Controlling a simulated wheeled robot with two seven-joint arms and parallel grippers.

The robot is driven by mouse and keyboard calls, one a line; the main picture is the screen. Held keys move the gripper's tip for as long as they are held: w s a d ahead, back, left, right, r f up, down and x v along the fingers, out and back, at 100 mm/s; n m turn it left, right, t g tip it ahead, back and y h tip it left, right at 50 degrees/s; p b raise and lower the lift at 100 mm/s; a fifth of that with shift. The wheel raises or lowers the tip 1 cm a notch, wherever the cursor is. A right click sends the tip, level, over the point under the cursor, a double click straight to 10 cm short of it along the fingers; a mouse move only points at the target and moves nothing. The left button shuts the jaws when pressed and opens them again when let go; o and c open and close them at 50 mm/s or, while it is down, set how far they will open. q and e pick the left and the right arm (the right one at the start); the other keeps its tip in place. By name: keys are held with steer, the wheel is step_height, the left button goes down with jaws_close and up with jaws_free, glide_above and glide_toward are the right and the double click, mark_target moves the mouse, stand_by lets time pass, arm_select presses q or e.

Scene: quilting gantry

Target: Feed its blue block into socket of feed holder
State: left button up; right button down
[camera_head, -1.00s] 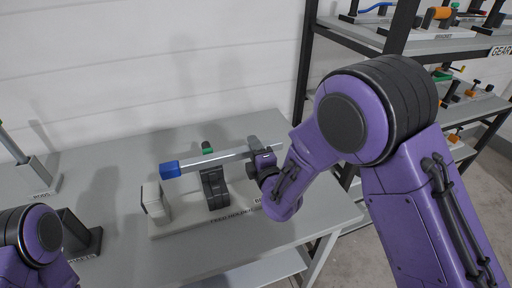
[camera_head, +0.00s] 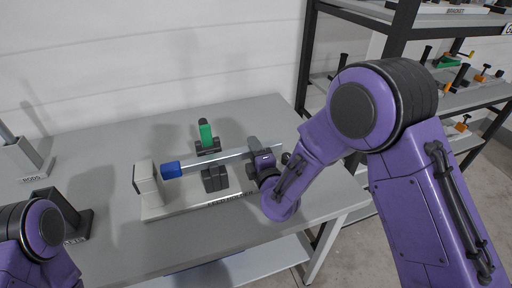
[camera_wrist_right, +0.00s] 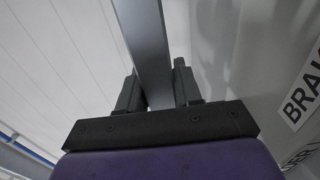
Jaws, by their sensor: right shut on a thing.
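A long grey bar (camera_head: 225,158) has a blue block (camera_head: 171,170) on its left end. My right gripper (camera_head: 262,160) is shut on the bar near its right end; the right wrist view shows the bar (camera_wrist_right: 147,50) between the two fingers (camera_wrist_right: 158,92). The feed holder is a pale base (camera_head: 185,207) with a white upright block (camera_head: 147,182) at its left end and dark supports (camera_head: 215,179). The blue block is close to the right face of the white block; I cannot tell whether they touch. The socket opening is hidden. My left gripper is out of view.
A green handle (camera_head: 205,134) stands on a dark mount behind the bar. A rods holder (camera_head: 25,158) and a dark bin (camera_head: 68,212) are at the table's left. A black-framed shelf (camera_head: 400,30) stands at the right. The table's back is clear.

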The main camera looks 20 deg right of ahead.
mark_target(238, 160)
steer(key=shift+a+f, duration=0.15)
steer(key=shift+a, duration=0.1)
steer(key=shift+a+p, duration=0.3)
steer(key=shift+a, duration=2.1)
steer(key=shift+f, duration=0.2)
steer(key=c, duration=0.7)
jaws_free()
steer(key=shift+s, duration=0.1)
